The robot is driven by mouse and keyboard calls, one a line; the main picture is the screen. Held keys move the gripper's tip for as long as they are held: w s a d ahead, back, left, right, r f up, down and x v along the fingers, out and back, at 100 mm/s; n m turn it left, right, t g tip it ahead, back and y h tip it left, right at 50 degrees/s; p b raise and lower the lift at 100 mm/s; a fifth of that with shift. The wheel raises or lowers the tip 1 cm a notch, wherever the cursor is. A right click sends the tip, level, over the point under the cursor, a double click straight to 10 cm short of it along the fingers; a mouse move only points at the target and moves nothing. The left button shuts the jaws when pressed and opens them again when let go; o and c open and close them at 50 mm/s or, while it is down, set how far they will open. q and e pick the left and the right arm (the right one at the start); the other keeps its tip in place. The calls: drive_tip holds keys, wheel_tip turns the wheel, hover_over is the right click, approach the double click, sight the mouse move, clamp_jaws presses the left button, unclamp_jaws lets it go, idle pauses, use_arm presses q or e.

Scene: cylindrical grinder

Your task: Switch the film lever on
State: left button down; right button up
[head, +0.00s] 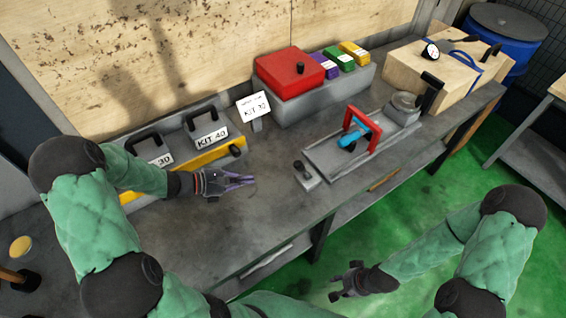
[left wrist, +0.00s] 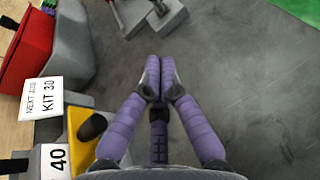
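No part is labelled as the film lever, so I cannot tell which it is. A small grey block with a dark lever-like top (head: 305,174) sits on the bench, left of the grey fixture (head: 330,155) with its red frame and blue part. A black knob (head: 237,150) stands on the end of the yellow base; it also shows in the left wrist view (left wrist: 92,127). My left gripper (head: 250,181) is over the bench with its purple fingers together (left wrist: 160,62) and nothing between them. My right gripper (head: 340,283) is over the green floor, its fingers apparently spread, empty.
Kit boxes with black handles (head: 207,128) stand on the yellow base. A KIT 30 sign (head: 254,106), a red box (head: 289,72) and a wooden block (head: 432,73) stand along the back. Bare grey bench (head: 235,225) lies in front of my left gripper.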

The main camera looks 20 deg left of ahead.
sight(302, 171)
use_arm(q)
drive_tip(key=b+x, duration=0.2)
drive_tip(key=x, duration=0.7)
drive_tip(key=shift+d, duration=0.25)
drive_tip(key=shift+w+d+r+b, duration=0.35)
drive_tip(key=shift+w+d, duration=0.25)
drive_tip(key=shift+d, duration=0.3)
drive_tip(key=shift+w+d+r+b, duration=0.2)
drive_tip(key=shift+w+d+r, duration=0.35)
drive_tip(key=shift+d, duration=0.35)
drive_tip(key=shift+f, duration=0.1)
drive_tip(key=shift+w+d+r+p, duration=0.15)
drive_tip(key=shift+r+p, duration=0.1)
drive_tip(key=shift+p, duration=0.65)
